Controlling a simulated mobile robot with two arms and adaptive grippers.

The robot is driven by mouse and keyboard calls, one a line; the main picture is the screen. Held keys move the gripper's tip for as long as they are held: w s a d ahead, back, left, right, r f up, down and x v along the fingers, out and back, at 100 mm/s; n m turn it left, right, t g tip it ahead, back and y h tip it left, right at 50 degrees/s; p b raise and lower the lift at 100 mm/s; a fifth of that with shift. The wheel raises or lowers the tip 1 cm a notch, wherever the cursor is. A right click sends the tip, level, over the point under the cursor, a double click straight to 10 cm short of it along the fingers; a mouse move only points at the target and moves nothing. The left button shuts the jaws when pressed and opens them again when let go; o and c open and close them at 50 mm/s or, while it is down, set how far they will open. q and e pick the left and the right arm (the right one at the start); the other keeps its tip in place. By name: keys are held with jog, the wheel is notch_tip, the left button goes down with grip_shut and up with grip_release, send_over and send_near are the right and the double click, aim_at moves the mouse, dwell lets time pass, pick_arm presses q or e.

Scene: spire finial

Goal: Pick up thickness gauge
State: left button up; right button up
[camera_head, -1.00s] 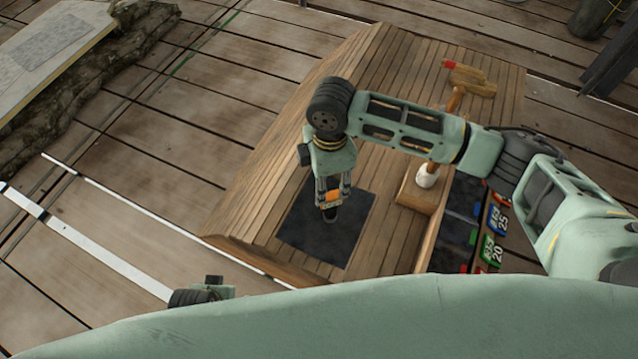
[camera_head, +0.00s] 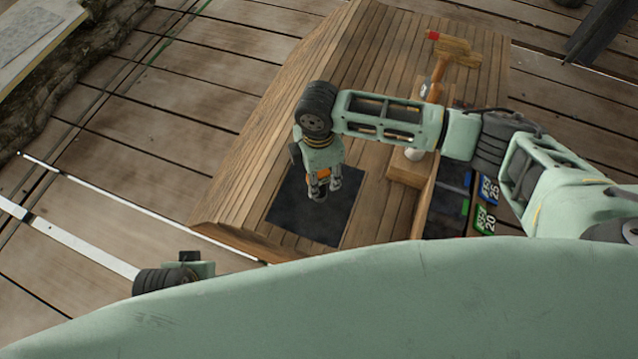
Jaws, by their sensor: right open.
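My right gripper (camera_head: 323,189) points down over the dark mat (camera_head: 300,212) on the slatted wooden table. Its two fingers stand apart, so it is open. A small orange patch (camera_head: 323,174) shows between the fingers; I cannot tell whether it belongs to the gripper or to an object. I cannot make out the thickness gauge clearly; the gripper and wrist hide part of the mat. Only a dark and green part of my left arm shows at the lower left, without its fingers.
Right of the mat, a wooden block (camera_head: 404,174) holds a white-ended tool (camera_head: 414,154). A yellow-brown tool with a red tip (camera_head: 455,48) lies at the back. A bin with blue and green number labels (camera_head: 485,220) is at the right. The table's left slats (camera_head: 290,110) are clear.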

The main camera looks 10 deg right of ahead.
jog(key=shift+c, duration=0.3)
grip_shut()
jog(key=shift+r, duration=0.15)
